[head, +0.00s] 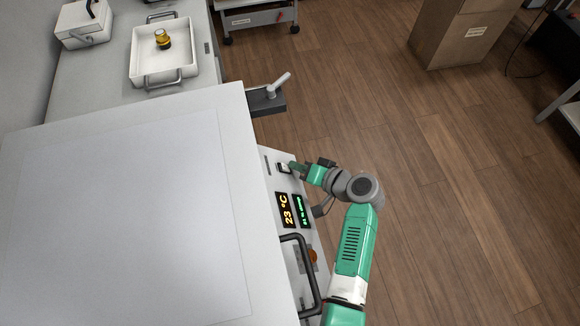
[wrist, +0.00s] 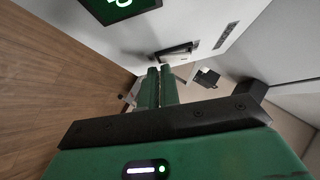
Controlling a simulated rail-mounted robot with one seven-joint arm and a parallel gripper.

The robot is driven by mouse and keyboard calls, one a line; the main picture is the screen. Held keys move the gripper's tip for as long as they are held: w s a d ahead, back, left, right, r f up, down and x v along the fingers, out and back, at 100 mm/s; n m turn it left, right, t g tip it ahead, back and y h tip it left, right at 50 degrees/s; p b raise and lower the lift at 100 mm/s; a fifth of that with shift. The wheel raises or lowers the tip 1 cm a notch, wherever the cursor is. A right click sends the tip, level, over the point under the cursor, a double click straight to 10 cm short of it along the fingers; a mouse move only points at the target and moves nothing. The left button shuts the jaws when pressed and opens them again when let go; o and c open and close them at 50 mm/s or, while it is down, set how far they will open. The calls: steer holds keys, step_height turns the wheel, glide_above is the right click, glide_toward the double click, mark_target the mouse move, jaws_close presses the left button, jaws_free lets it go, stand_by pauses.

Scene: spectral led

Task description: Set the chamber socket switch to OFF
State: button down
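The white chamber (head: 130,215) fills the left of the head view, its front panel facing right. A small dark-framed switch (head: 284,168) sits at the upper end of that panel; it is partly covered by my gripper (head: 295,166). In the wrist view a dark-framed switch with a light face (wrist: 177,50) lies just beyond the tips of my gripper (wrist: 161,68). The two green fingers lie side by side, shut, with nothing visible between them. I cannot tell whether the tips touch the switch, or which way it is set.
An orange 23 °C display (head: 286,210) and a green display (head: 303,211) sit beside the switch. A black door handle (head: 303,275) sticks out lower on the panel. A grey-handled bracket (head: 268,98) juts out above.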

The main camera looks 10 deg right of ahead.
steer(key=shift+s+a+f, duration=0.1)
steer(key=shift+a+f, duration=0.1)
steer(key=shift+f, duration=0.05)
steer(key=shift+a+r+p, duration=0.2)
steer(key=shift+r+p, duration=0.5)
steer(key=shift+r, duration=0.1)
steer(key=shift+d+r, duration=0.2)
steer(key=w+d+p+v, duration=0.1)
steer(key=d+p+v, duration=0.1)
steer(key=v, duration=1)
steer(key=shift+w+r+p, duration=0.25)
steer(key=shift+r+p, duration=0.05)
steer(key=shift+p, duration=0.2)
steer(key=shift+d, duration=0.1)
